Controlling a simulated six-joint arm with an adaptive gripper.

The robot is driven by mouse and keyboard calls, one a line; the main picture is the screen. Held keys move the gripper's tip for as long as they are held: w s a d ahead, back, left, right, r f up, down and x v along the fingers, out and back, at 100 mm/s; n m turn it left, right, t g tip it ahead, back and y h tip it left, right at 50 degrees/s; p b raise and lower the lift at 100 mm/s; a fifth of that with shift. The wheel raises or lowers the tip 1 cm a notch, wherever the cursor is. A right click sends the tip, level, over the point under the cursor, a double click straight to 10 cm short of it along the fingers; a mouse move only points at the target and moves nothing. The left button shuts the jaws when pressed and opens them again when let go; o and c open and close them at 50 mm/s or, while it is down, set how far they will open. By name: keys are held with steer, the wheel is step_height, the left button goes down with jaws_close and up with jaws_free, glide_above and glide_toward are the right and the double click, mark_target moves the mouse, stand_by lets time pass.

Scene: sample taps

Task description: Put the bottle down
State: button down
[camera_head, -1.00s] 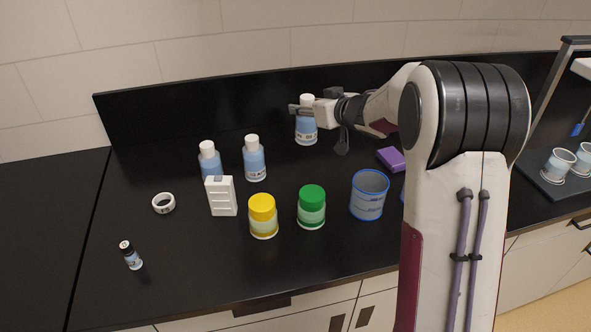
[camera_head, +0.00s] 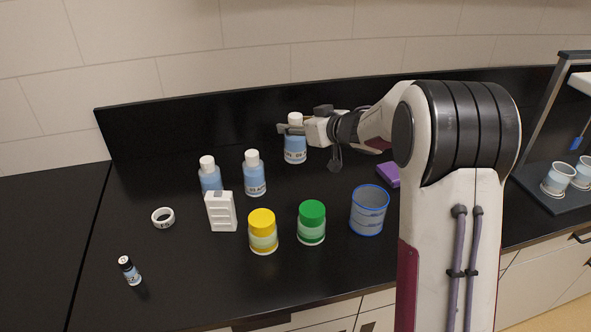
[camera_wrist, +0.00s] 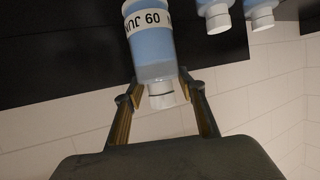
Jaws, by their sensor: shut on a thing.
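My gripper (camera_head: 291,129) is at the back of the black counter, shut on the neck and white cap of a blue labelled bottle (camera_head: 295,150). The bottle looks upright in the head view; whether its base touches the counter or hangs just above it, I cannot tell. In the wrist view the held bottle (camera_wrist: 150,45) shows upside down, with its white cap between the two fingers (camera_wrist: 162,88) and printed text on its label.
Two similar blue bottles stand left of it, one nearer (camera_head: 254,175) and one farther left (camera_head: 209,175). In front are a white box (camera_head: 221,212), a yellow-lidded jar (camera_head: 263,230), a green-lidded jar (camera_head: 311,222) and a blue-rimmed beaker (camera_head: 368,212).

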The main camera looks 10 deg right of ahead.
mark_target(296, 154)
steer(key=shift+f, duration=2.8)
steer(key=shift+f, duration=0.1)
steer(key=shift+f, duration=1.75)
steer(key=shift+f, duration=0.2)
steer(key=c, duration=1.3)
jaws_free()
steer(key=shift+o, duration=0.2)
steer(key=shift+r, duration=0.2)
steer(key=v, duration=1.2)
